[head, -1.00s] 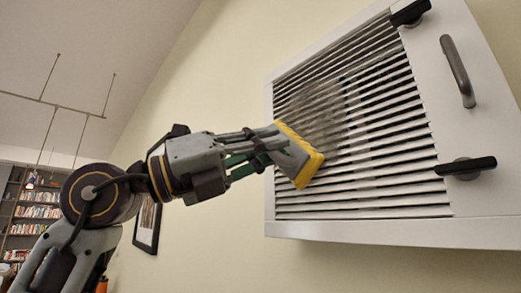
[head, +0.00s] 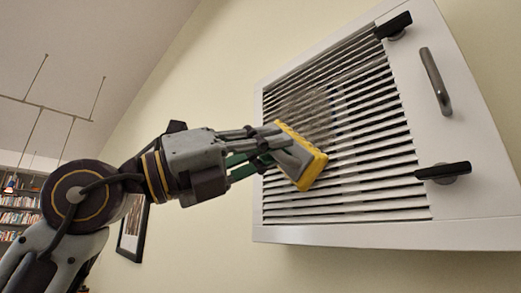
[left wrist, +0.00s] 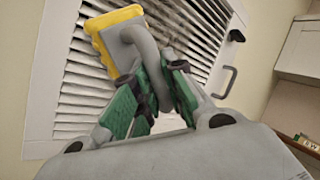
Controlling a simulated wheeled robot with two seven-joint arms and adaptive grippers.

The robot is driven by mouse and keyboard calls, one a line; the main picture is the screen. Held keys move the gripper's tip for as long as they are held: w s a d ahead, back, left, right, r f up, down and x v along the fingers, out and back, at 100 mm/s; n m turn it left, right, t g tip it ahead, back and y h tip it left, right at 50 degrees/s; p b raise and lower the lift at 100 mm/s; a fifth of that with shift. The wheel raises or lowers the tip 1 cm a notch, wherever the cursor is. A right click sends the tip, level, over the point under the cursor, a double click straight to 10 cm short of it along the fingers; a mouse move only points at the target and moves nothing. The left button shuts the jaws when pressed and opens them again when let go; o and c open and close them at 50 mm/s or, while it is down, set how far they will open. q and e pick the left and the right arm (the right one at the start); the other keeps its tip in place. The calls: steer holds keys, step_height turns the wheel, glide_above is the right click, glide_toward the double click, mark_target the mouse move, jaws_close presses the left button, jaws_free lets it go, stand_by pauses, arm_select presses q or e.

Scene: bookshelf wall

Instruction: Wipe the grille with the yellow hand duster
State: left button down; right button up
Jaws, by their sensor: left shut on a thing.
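The white grille (head: 375,150) with dark slats is mounted on the cream wall, seen tilted in the head view. A greyish dusty patch (head: 305,112) shows on its upper left slats. My left gripper (head: 268,158) is shut on the grey handle of the yellow hand duster (head: 316,172). The duster's yellow-edged head is at the left-middle slats, just below the patch; whether it touches them I cannot tell. In the left wrist view, the green finger pads close around the duster's handle (left wrist: 150,65), with the yellow head (left wrist: 110,35) against the slats behind. My right gripper is not in view.
Two black latches (head: 443,172) and a grey pull handle (head: 436,80) stick out on the right of the grille's frame. A framed picture (head: 132,228) hangs on the wall at lower left. Bookshelves (head: 20,205) stand far left.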

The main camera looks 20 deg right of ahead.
arm_select(q)
steer(key=shift+s+d, duration=0.2)
steer(key=shift+s, duration=0.25)
steer(key=shift+s, duration=0.1)
steer(key=shift+s+d+b, duration=0.35)
steer(key=shift+s+b, duration=0.1)
steer(key=shift+s, duration=0.4)
steer(key=shift+s+d+b, duration=0.3)
steer(key=shift+s+b, duration=0.1)
steer(key=shift+s, duration=0.45)
steer(key=shift+s, duration=0.1)
